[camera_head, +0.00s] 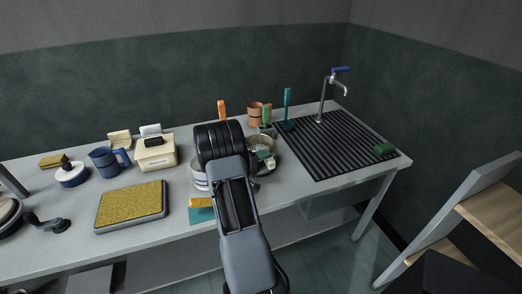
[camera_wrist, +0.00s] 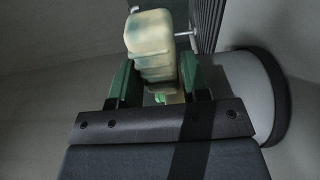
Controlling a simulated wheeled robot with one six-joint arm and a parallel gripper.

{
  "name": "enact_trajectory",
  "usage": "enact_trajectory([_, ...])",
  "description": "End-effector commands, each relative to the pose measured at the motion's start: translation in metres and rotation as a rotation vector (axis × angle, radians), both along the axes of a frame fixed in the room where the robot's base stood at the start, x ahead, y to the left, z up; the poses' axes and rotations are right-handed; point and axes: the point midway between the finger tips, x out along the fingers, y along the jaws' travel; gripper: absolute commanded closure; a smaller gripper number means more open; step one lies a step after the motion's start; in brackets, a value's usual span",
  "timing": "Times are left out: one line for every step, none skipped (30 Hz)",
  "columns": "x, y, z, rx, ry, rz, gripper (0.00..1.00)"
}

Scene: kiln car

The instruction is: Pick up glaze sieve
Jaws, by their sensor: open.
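A round, beige-topped vessel (camera_head: 262,142), which looks like the glaze sieve, stands near the middle of the bench, partly hidden by my arm. My gripper (camera_head: 262,157) is low at its near side, mostly behind my own wrist. In the wrist view my gripper (camera_wrist: 158,75) is open, with its green fingers on either side of a cream, ridged piece (camera_wrist: 150,35). I cannot tell whether this piece belongs to the sieve or whether the fingers touch it. A dark curved rim (camera_wrist: 272,85) shows at the right of the wrist view.
A white-and-blue pot (camera_head: 199,177) stands close left of my wrist. A copper mug (camera_head: 254,117) and teal-handled brush (camera_head: 287,106) stand behind. The black ribbed drainer (camera_head: 335,145) lies right, mostly bare. A yellow sponge tray (camera_head: 132,205) lies left.

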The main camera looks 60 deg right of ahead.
Motion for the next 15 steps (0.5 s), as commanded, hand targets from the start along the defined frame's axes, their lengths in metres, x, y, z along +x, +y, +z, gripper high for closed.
enact_trajectory([-0.0023,-0.0040,0.0010,0.000,0.000,-0.001,0.57])
enact_trajectory([-0.0031,-0.0057,0.0008,0.000,0.000,-0.001,0.57])
enact_trajectory([-0.0039,-0.0073,0.0005,0.000,0.000,0.000,0.57])
enact_trajectory([-0.0043,-0.0081,0.0003,0.000,0.000,0.000,0.57])
enact_trajectory([-0.0044,-0.0086,0.0001,0.000,0.000,0.001,0.57])
enact_trajectory([-0.0045,-0.0089,-0.0002,0.000,0.000,0.001,0.57])
enact_trajectory([-0.0045,-0.0089,-0.0003,0.000,0.000,0.001,0.57])
enact_trajectory([-0.0045,-0.0089,-0.0004,0.000,0.000,0.001,0.57])
enact_trajectory([-0.0044,-0.0089,-0.0004,0.000,0.000,0.001,0.57])
enact_trajectory([-0.0044,-0.0088,-0.0004,0.000,0.000,0.001,0.57])
enact_trajectory([-0.0044,-0.0088,-0.0004,0.000,0.000,0.001,0.57])
enact_trajectory([-0.0044,-0.0088,-0.0004,0.000,0.000,0.001,0.60])
enact_trajectory([-0.0043,-0.0087,-0.0004,0.000,0.000,0.001,0.63])
enact_trajectory([-0.0043,-0.0087,-0.0004,0.000,0.000,0.001,0.66])
enact_trajectory([-0.0043,-0.0087,-0.0003,0.000,0.000,0.001,0.70])
